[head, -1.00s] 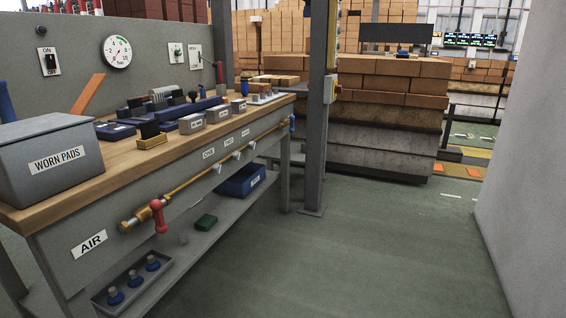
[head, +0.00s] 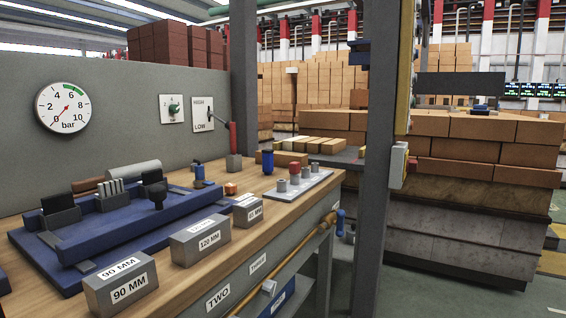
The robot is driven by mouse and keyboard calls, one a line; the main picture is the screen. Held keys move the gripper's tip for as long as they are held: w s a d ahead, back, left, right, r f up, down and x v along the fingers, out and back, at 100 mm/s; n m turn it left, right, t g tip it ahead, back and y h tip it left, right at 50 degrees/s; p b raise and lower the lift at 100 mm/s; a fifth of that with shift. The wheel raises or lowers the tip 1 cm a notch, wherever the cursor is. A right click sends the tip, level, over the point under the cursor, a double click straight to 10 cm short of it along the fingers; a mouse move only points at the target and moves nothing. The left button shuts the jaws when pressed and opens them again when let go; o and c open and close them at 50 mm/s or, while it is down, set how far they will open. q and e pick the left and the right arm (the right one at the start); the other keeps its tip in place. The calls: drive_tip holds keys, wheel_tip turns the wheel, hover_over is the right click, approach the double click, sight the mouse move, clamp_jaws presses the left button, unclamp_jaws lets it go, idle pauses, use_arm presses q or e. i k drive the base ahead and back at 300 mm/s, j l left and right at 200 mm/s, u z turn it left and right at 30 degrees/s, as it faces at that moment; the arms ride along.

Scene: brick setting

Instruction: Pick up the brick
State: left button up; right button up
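Many bricks show, and I cannot tell which one the task means. Several pale tan bricks (head: 318,145) lie on a grey surface just beyond the far end of the bench. One brick (head: 284,158) lies nearer, partly hidden behind the bench items. A large stack of orange-brown bricks (head: 467,148) stands at the right on grey, rough-sided blocks. Taller tan stacks (head: 335,85) and dark red bricks (head: 166,48) stand further back. Neither of my grippers is in view.
The wooden bench (head: 250,222) fills the lower left. It carries a blue fixture (head: 115,230), a 90 MM block (head: 121,285), a 120 MM block (head: 200,240) and a grey peg plate (head: 298,186). A grey post (head: 378,160) stands between bench and stack.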

sight(281, 159)
drive_tip(key=i+l+u, duration=0.1)
drive_tip(key=i+l, duration=0.25)
drive_tip(key=i+l+u, duration=0.1)
drive_tip(key=i+l, duration=0.25)
drive_tip(key=l, duration=0.2)
